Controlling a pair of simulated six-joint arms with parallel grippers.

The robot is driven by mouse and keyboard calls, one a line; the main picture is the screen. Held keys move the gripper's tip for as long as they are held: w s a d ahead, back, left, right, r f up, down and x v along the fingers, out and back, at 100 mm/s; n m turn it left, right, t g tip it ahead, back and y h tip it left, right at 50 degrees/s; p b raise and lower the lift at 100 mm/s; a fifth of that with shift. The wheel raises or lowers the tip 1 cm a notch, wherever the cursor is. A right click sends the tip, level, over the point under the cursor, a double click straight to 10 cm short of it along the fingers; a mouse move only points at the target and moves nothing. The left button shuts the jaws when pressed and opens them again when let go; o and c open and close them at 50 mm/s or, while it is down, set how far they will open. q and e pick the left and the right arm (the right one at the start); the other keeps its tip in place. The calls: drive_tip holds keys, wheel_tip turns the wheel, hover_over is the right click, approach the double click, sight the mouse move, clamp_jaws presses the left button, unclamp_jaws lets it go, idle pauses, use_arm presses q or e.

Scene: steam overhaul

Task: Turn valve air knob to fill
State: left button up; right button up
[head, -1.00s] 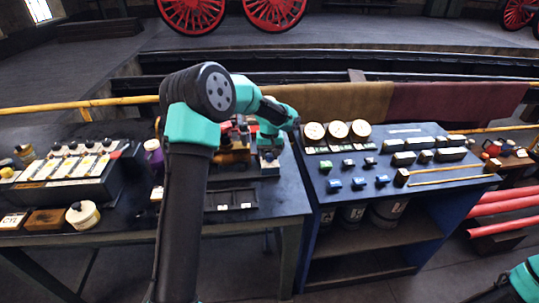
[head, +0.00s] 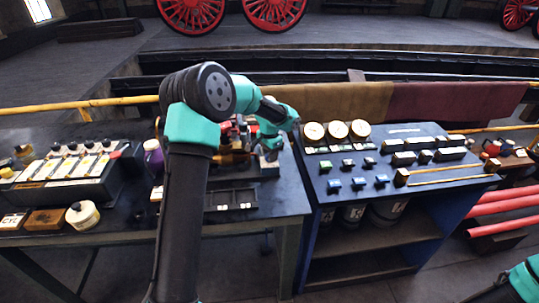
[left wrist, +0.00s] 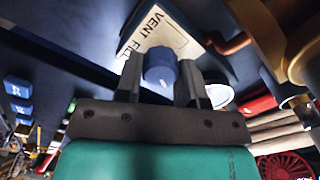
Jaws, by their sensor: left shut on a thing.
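The blue valve air knob (left wrist: 161,66) sits between the two dark fingers of my left gripper (left wrist: 160,84) in the left wrist view. The fingers are shut on it. A cream plate (left wrist: 160,36) behind it reads VENT and a partly covered word starting with F. In the head view my left gripper (head: 270,146) points down at the right end of the left bench, over a small block. The knob cannot be made out there. The knob's pointer setting cannot be read. My right gripper is out of view.
A black box with several switches (head: 75,170) stands at the left of the bench (head: 120,215). A black tray (head: 232,198) lies in front of the gripper. A blue console (head: 400,168) with gauges and small blocks stands to the right.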

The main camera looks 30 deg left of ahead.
use_arm(q)
drive_tip(key=m, duration=0.6)
drive_tip(key=shift+m, duration=0.3)
idle(0.4)
drive_tip(key=o, duration=0.9)
wheel_tip(320, 180, up, 18)
drive_tip(key=shift+f, duration=0.25)
drive_tip(key=shift+d, duration=0.1)
